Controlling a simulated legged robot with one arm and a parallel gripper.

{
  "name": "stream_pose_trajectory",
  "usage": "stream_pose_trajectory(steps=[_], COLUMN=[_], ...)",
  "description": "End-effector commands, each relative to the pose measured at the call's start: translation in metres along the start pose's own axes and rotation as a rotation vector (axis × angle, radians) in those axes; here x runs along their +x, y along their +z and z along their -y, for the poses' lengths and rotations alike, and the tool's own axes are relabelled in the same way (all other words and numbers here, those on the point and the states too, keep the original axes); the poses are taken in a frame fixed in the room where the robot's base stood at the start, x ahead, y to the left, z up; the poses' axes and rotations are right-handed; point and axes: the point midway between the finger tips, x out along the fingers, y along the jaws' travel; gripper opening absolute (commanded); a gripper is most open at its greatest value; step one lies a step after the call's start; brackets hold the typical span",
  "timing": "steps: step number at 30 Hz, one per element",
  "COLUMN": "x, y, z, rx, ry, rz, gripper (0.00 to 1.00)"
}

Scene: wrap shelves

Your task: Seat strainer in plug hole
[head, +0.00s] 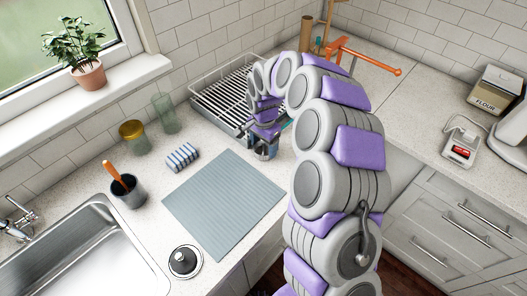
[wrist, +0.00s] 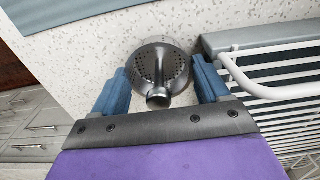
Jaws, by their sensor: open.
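The strainer (wrist: 172,62) is a round, perforated grey metal piece with a knob, lying on the speckled counter beside the dish rack in the wrist view. My gripper (wrist: 160,84) is open, with its blue fingers on either side of the strainer's near part and the knob between them. I cannot tell whether the fingers touch it. In the head view my gripper (head: 265,148) is low over the counter at the rack's near corner and hides the strainer. The steel sink (head: 72,262) is at lower left, partly cut off. No plug hole is visible.
The wire dish rack (head: 205,98) stands close to my gripper. A grey-blue mat (head: 222,203) lies between it and the sink. A round black-knobbed piece (head: 185,261), a utensil cup (head: 128,190), a striped sponge (head: 183,158) and glass jars (head: 134,136) are near the sink.

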Motion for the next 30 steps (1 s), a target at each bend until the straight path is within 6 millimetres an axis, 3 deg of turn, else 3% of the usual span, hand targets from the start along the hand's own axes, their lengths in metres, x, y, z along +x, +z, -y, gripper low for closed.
stream_pose_trajectory(steps=[7,20,30], x=[0.0012,0.0015,-0.0064], y=[0.0,0.0001,-0.0005], z=[0.0004,0.0006,0.0004], rx=[0.0,-0.001,-0.001], ry=[-0.001,-0.001,-0.001], rz=[-0.001,-0.001,-0.003], gripper=[0.73,0.33,0.33])
